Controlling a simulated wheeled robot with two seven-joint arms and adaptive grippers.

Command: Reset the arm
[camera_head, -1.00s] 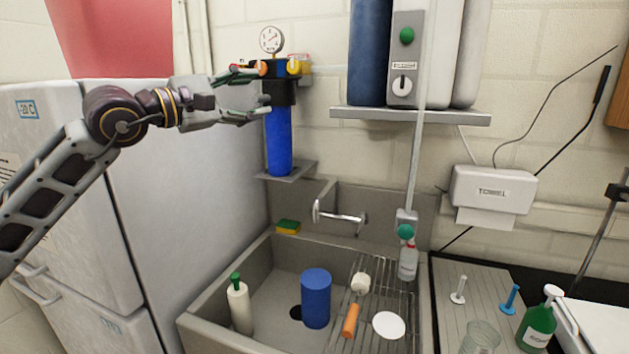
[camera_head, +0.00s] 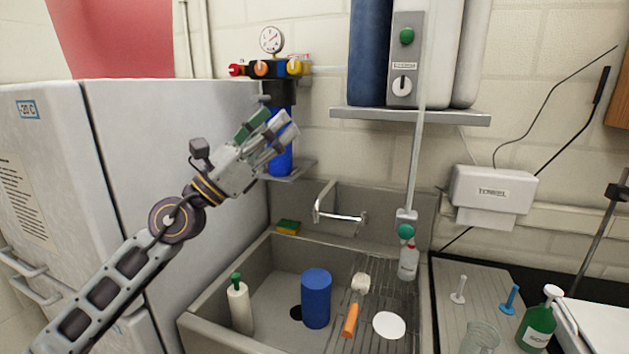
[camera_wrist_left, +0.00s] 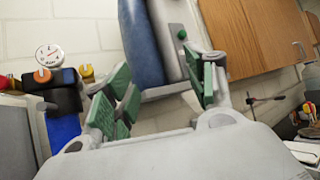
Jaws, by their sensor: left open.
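My left arm comes in from the lower left in the head view. Its gripper (camera_head: 277,128) is in front of the blue filter housing (camera_head: 280,155) and hides part of it. The gripper points up and to the right and holds nothing. In the left wrist view the green-padded fingers (camera_wrist_left: 165,95) stand wide apart with nothing between them. Beyond them are the wall and the blue cylinder (camera_wrist_left: 143,45) on the shelf. My right gripper is in neither view.
A white freezer (camera_head: 190,130) stands close on the left. The sink (camera_head: 205,325), with a tap (camera_head: 340,215), a blue cylinder (camera_head: 316,298) and a white bottle (camera_head: 240,305), lies below. A shelf (camera_head: 410,115) juts out at the upper right. Air above the sink is clear.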

